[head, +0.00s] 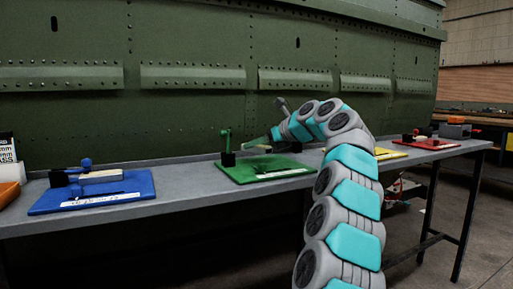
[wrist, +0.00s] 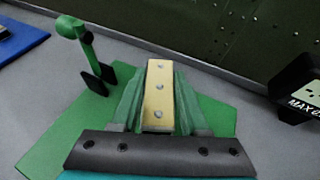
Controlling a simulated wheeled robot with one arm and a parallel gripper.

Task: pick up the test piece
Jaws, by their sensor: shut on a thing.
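In the head view my gripper (head: 262,140) is over the green mat (head: 265,174), and the test piece cannot be made out there. I cannot tell whether the strip is clear of the mat. A green tool (head: 226,140) stands upright in a dark holder at the mat's left; it also shows in the wrist view (wrist: 75,35).
On the long grey bench (head: 200,190), a blue mat (head: 135,192) with a tool and a light block lies left. A yellow mat (head: 388,153) and a red mat (head: 432,144) lie right. The riveted green fuselage wall (head: 190,40) rises close behind. A dark object (wrist: 297,88) stands right.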

